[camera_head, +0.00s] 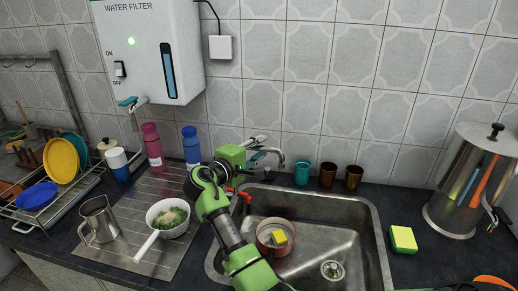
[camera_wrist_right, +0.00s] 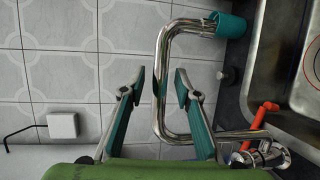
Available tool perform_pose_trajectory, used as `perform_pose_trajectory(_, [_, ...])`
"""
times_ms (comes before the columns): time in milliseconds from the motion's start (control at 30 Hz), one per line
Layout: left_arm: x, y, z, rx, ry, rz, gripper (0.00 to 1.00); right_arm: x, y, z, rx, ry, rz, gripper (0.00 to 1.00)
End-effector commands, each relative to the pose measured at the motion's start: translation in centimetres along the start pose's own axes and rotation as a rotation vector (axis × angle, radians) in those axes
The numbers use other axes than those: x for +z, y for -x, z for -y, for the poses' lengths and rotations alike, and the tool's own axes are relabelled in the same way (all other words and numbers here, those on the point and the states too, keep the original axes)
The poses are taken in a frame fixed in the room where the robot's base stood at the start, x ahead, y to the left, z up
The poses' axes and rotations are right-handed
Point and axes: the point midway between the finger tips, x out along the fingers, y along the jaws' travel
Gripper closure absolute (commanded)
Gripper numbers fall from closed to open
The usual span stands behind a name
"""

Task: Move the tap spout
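The tap spout is a bent chrome pipe; in the head view its curved end (camera_head: 281,157) shows at the back edge of the sink, left of the teal cup. In the wrist view the spout (camera_wrist_right: 160,85) runs between the two teal fingers of my right gripper (camera_wrist_right: 163,86). That gripper is open, with a gap visible on each side of the pipe. In the head view my right gripper (camera_head: 262,150) is behind the sink's back left corner and hides part of the spout. The red tap handle (camera_wrist_right: 264,115) is near the spout's base. My left gripper is not in view.
The steel sink (camera_head: 345,215) holds a pot (camera_head: 263,238) with a yellow sponge. A teal cup (camera_head: 301,173) and two brown cups stand behind it. Bottles (camera_head: 191,146) and a white pan (camera_head: 160,240) are to the left. The tiled wall is close behind.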

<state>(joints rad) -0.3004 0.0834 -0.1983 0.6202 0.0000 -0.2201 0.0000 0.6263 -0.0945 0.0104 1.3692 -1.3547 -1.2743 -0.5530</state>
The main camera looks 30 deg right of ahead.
Motion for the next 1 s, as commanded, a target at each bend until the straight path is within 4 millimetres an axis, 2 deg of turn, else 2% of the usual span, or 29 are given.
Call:
perform_pose_trajectory(167, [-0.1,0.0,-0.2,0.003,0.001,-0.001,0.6,0.0,0.1,0.0,0.0,0.0,0.0,0.7])
perform_pose_trajectory(267, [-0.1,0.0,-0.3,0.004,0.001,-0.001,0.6,-0.1,0.7,0.1,-0.001,0.0,-0.002,0.7])
perform_pose_trajectory(500, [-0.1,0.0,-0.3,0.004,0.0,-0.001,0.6,-0.1,4.7,0.1,-0.002,0.0,-0.003,0.7])
perform_pose_trajectory(700, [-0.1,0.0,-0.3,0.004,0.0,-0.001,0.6,-0.1,7.0,0.1,-0.001,0.0,-0.002,0.7])
perform_pose_trajectory(1000, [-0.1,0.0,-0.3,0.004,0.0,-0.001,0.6,0.0,7.5,0.0,0.0,0.0,0.0,0.7])
